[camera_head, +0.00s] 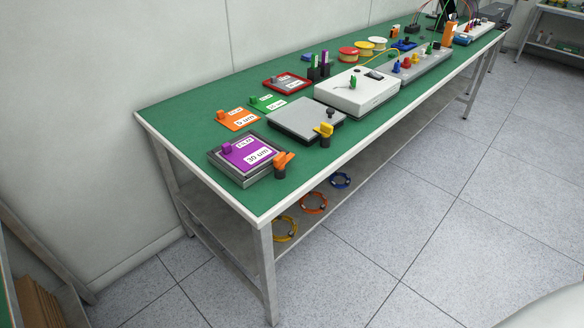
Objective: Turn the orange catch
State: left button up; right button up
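The orange catch (284,158) stands at the front right corner of a dark grey frame (241,184) near the left end of the green bench. Its orange top sits on a dark post, and nothing touches it from outside the bench. The frame holds a purple plate (237,157) with a white "30 um" label and a purple knob. A similar yellow catch (326,130) stands beside a grey, flat-topped unit (302,118) further right. Neither of my grippers is in view.
Orange (233,124), green (259,106) and red-framed (274,87) plates lie behind. A white box (350,97) stands to the right. The green bench surface (170,118) is bare at the left end, and the floor (440,220) in front is clear.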

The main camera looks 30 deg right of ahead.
aim_at(279, 162)
jog(key=k, duration=0.25)
jog(key=z, duration=1.9)
jog(key=i, duration=1.1)
jog(key=u, duration=1.1)
